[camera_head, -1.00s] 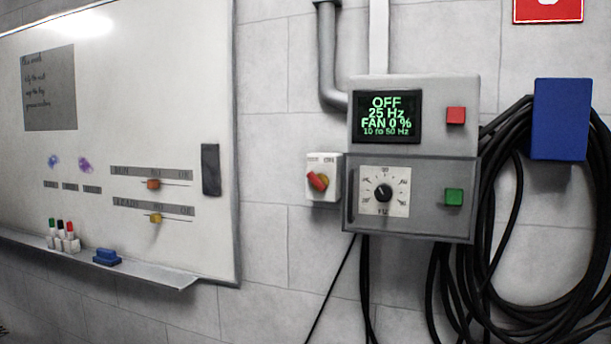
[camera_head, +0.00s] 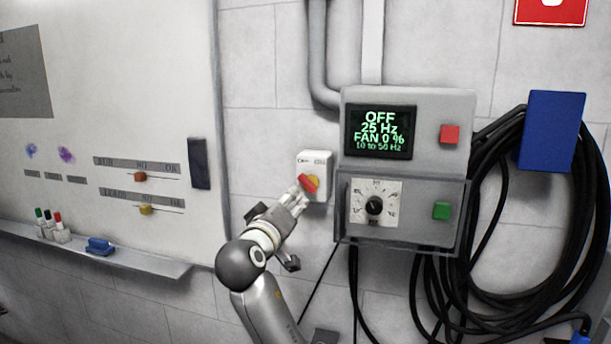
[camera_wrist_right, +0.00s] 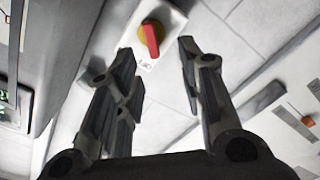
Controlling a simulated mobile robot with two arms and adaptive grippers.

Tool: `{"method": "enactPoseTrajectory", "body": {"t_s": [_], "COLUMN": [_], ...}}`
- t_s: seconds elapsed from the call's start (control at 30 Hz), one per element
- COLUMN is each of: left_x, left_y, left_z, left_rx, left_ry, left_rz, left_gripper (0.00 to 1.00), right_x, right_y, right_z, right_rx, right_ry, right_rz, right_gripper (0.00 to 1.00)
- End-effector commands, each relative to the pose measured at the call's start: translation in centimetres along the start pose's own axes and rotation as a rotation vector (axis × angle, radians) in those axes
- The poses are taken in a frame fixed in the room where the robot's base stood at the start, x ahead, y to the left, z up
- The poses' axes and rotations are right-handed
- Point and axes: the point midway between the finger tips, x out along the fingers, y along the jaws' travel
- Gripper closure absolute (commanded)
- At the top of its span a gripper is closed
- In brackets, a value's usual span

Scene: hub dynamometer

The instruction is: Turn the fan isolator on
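The fan isolator is a small white wall box (camera_head: 316,165) with a red handle (camera_head: 308,183) on a yellow disc, left of the grey control box. The handle sits tilted, its ends toward upper left and lower right. My right gripper (camera_head: 298,196) is in front of the isolator's lower left, its fingers near the handle. In the right wrist view my right gripper (camera_wrist_right: 158,65) is open, with the red handle (camera_wrist_right: 151,38) ahead of the gap between its fingers and nothing between them. Whether a finger touches the handle cannot be told. My left gripper is not in view.
The grey control box (camera_head: 457,108) has a display (camera_head: 380,131) reading OFF, 25 Hz, FAN 0 %, a red button (camera_head: 450,134), a green button (camera_head: 441,210) and a black dial (camera_head: 374,205). Black cables (camera_head: 480,240) hang at right. A whiteboard (camera_head: 110,120) is at left.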

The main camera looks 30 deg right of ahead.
Motion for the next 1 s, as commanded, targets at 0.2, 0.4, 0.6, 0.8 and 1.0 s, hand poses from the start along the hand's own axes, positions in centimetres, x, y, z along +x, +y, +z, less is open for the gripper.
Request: {"method": "enactPoseTrajectory", "body": {"t_s": [0.2, 0.4, 0.6, 0.8, 1.0], "left_x": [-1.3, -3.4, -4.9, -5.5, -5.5], "left_y": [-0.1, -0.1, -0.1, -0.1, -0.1], "left_z": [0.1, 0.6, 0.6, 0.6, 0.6], "left_rx": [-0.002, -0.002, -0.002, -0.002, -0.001], "left_ry": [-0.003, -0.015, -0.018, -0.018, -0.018], "left_rz": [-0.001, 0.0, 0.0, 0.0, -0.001], "left_gripper": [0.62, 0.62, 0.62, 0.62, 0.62], "right_x": [1.4, 5.3, 8.6, 10.3, 10.6], "right_y": [1.7, 1.9, 1.7, 1.6, 1.4], "right_z": [-0.6, -0.6, -0.6, -0.5, -0.3], "right_rx": [0.014, 0.013, 0.014, 0.016, 0.018], "right_ry": [-0.007, -0.007, -0.006, -0.003, -0.003], "right_rz": [0.023, 0.021, 0.018, 0.018, 0.017], "right_gripper": [0.64, 0.64, 0.64, 0.64, 0.64]}}
